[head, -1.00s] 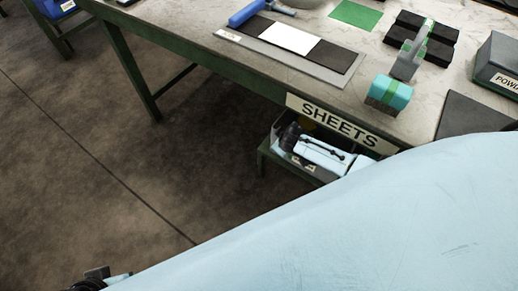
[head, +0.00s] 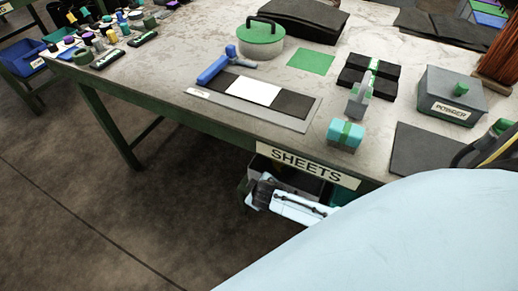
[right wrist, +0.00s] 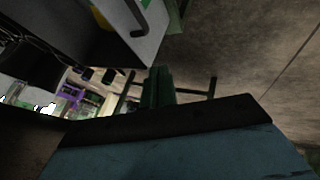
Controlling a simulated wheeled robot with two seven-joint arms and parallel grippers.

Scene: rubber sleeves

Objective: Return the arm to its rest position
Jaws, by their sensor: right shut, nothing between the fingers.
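My right gripper (head: 257,194) is the black end of a light-blue arm at the table's front edge, below the SHEETS label (head: 298,166) in the head view. It is shut and holds nothing. It is small and dark there, so its fingertips are hard to make out. My left gripper is not in the head view. A large light-blue part of my own arm fills the lower right of the head view.
A blue bin (head: 22,56) stands at the left. The floor (head: 60,190) at lower left is clear.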

